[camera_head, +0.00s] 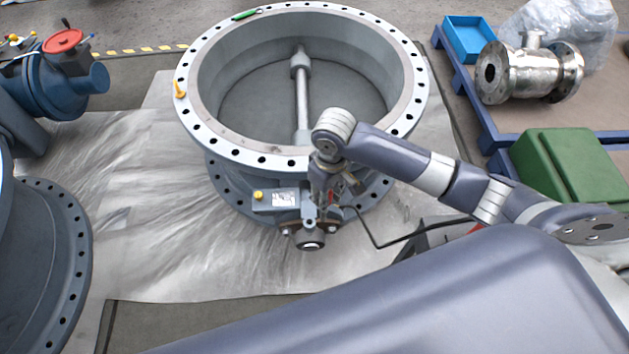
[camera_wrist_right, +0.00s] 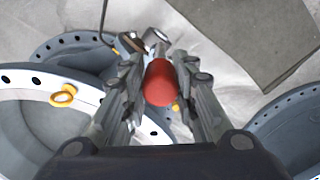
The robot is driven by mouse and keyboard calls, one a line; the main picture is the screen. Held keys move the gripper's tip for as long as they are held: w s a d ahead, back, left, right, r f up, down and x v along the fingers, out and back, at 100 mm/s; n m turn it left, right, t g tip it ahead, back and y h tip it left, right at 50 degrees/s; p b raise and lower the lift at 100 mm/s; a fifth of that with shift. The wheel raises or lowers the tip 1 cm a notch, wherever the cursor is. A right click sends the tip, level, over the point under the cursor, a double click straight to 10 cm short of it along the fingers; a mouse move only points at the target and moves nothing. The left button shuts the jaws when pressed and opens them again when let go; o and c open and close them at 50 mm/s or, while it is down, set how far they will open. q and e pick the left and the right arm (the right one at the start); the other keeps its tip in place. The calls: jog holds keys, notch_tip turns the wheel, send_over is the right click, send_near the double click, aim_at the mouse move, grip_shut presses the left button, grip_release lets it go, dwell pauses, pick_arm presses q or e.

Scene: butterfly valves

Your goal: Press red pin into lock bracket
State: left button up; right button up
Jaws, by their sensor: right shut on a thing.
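My right gripper (camera_head: 325,193) is above the near side of the large grey valve (camera_head: 215,153), close to the shaft end. In the right wrist view its fingers are shut on a red pin (camera_wrist_right: 161,83), with the pin's round red end between them. In the head view the gripper hides most of the pin. A small metal bracket (camera_head: 310,224) stands around the shaft end just below the gripper; I take it for the lock bracket. In the right wrist view, metal parts (camera_wrist_right: 152,38) show beyond the pin. I cannot tell whether the pin touches the bracket. My left gripper is not in view.
A dark cable (camera_head: 385,245) lies right of the bracket. A yellow eyebolt (camera_head: 180,90) and a green tool (camera_head: 246,14) are on the flange rim. A green case (camera_head: 570,165) and a steel valve (camera_head: 515,72) are at the right. The sheet at left (camera_head: 140,190) is clear.

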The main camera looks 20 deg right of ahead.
jog(key=w+a+f+n+b, duration=0.1)
jog(key=w+f+n+b, duration=0.2)
jog(key=f, duration=0.4)
jog(key=w+a+f+n+b, duration=0.1)
jog(key=w+f+n+b, duration=0.2)
jog(key=f, duration=0.4)
jog(key=w+b, duration=0.1)
jog(key=b, duration=0.1)
jog(key=shift+w+n+b, duration=0.3)
jog(key=shift+w+b, duration=0.05)
jog(key=shift+b, duration=0.05)
jog(key=shift+s+d+f+p, duration=0.1)
jog(key=shift+p, duration=0.4)
jog(key=shift+p, duration=0.4)
dwell(0.4)
jog(key=shift+f, duration=0.75)
dwell(0.4)
dwell(0.8)
dwell(0.4)
